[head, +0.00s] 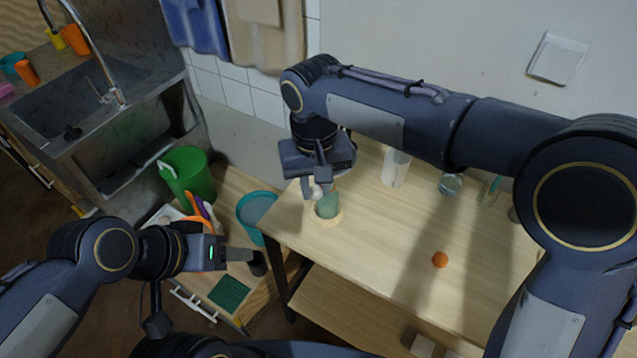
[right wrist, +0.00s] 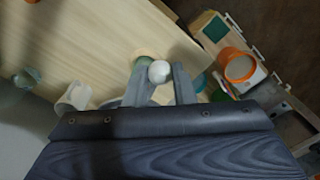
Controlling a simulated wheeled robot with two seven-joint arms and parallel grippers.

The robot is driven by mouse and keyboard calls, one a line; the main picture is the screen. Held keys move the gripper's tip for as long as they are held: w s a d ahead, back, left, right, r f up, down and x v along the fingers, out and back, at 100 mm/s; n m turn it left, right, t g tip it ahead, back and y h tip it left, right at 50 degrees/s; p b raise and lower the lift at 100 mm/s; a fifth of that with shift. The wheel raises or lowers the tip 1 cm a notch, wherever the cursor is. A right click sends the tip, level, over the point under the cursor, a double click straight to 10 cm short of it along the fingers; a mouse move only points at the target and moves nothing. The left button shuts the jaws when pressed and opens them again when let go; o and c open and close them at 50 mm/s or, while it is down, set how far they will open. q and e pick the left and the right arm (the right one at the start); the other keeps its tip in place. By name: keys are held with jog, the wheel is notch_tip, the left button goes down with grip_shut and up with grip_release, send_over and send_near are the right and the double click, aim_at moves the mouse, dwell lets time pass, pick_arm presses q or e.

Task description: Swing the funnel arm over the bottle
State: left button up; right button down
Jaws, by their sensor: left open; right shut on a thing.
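My right gripper (head: 318,186) is shut on a white ball knob (head: 316,193), which shows between the two fingers in the right wrist view (right wrist: 159,71). A green bottle (head: 329,205) stands on a round pale wooden base (head: 325,219) near the table's left corner, just below and beside the knob in the head view. The funnel arm is mostly hidden by my right gripper and wrist, so I cannot tell where the funnel is relative to the bottle. My left gripper (head: 252,260) is open and empty, left of the table.
On the wooden table (head: 390,235) stand a white cup (head: 396,167) and a glass jar (head: 450,184) at the back. An orange ball (head: 440,259) lies to the right. A teal bin (head: 257,211) and green bucket (head: 188,176) stand left of the table. The table's middle is clear.

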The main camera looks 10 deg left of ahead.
jog(key=c, duration=1.5)
grip_release()
jog(key=shift+a+r, duration=0.1)
jog(key=shift+a, duration=0.15)
jog(key=o, duration=0.3)
jog(key=shift+w+a, duration=0.1)
jog(key=shift+a, duration=0.1)
jog(key=shift+d, duration=0.15)
notch_tip(320, 180, up, 8)
jog(key=shift+f, duration=0.15)
